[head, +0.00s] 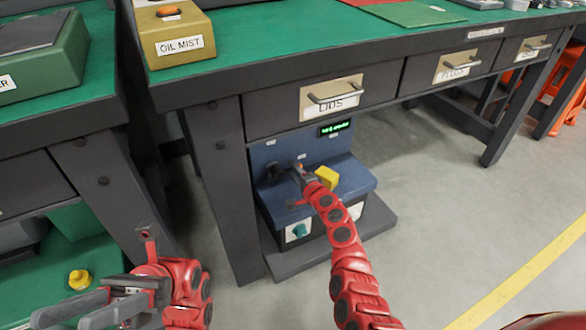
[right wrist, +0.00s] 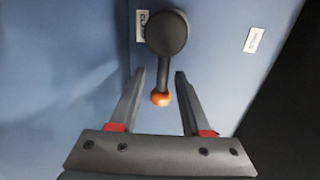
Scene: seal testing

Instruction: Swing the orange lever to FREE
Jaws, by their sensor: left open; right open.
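The lever (right wrist: 164,74) shows in the right wrist view as a dark round hub with a short dark arm pointing down the picture to an orange ball knob (right wrist: 160,98). My right gripper (right wrist: 160,80) is open, with one finger on each side of the lever arm and knob; gaps show on both sides. In the head view the right gripper (head: 290,168) is at the front of a blue machine (head: 340,150) under the bench, and the knob cannot be made out there. My left gripper (head: 75,310) is open and empty at the lower left, away from the machine.
White labels (right wrist: 254,40) on the blue panel are too small to read. A yellow block (head: 327,177) sits on the machine beside my right gripper. A drawer marked LIDS (head: 335,98) is above. A bench leg (head: 225,190) stands left; floor at right is clear.

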